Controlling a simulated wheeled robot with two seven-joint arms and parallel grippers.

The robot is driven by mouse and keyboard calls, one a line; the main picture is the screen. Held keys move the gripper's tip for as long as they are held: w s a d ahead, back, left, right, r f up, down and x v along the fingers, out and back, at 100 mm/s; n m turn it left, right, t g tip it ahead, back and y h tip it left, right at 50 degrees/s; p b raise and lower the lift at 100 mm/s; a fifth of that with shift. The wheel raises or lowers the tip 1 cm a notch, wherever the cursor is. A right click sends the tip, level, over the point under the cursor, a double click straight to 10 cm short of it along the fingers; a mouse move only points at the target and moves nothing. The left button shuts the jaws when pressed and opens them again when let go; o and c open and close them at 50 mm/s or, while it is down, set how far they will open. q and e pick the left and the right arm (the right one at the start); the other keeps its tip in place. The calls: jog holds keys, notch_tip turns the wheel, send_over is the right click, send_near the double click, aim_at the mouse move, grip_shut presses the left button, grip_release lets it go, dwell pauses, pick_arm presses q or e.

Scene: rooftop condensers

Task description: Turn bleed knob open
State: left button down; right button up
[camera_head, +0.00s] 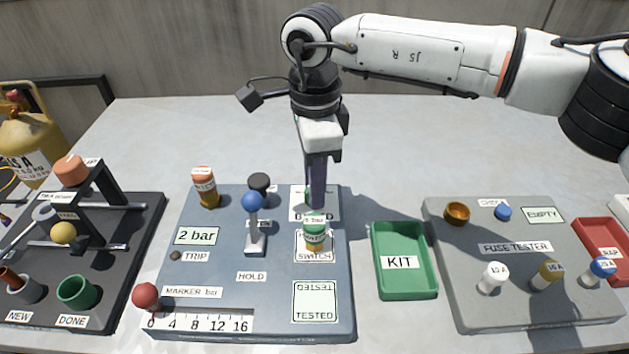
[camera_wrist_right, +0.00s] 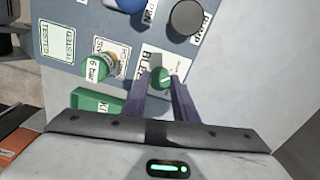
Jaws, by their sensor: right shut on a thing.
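The bleed knob is a round green knob with a pale line across its top, seen in the right wrist view (camera_wrist_right: 161,78) on a white label at the back of the blue-grey panel (camera_head: 215,260). My right gripper (camera_head: 316,200) comes down over it from above. Its purple fingers stand one on each side of the knob in the wrist view (camera_wrist_right: 160,84), shut on it. In the head view the fingers hide most of the knob and of its label. My left gripper is not in view.
A green-topped switch (camera_head: 316,237) marked 6 bar stands just in front of the knob. A green KIT tray (camera_head: 429,288) and the fuse tester (camera_head: 480,270) lie right.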

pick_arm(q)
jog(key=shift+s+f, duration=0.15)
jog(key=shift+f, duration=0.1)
pick_arm(e)
jog(key=shift+m, duration=0.4)
jog(key=shift+m+b, duration=0.45)
jog(key=shift+m, duration=0.15)
jog(key=m+b, duration=0.1)
jog(key=m, duration=0.1)
jog(key=shift+m, duration=1.2)
jog(key=m+b, duration=0.1)
jog(key=m, duration=0.2)
jog(key=shift+m, duration=0.3)
jog(key=m+b, duration=0.2)
jog(key=m, duration=0.3)
jog(key=shift+m, duration=0.4)
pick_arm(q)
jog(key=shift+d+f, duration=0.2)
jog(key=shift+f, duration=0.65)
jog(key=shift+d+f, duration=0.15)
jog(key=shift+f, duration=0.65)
pick_arm(e)
jog(key=shift+r+m, duration=0.1)
jog(key=shift+m, duration=1.1)
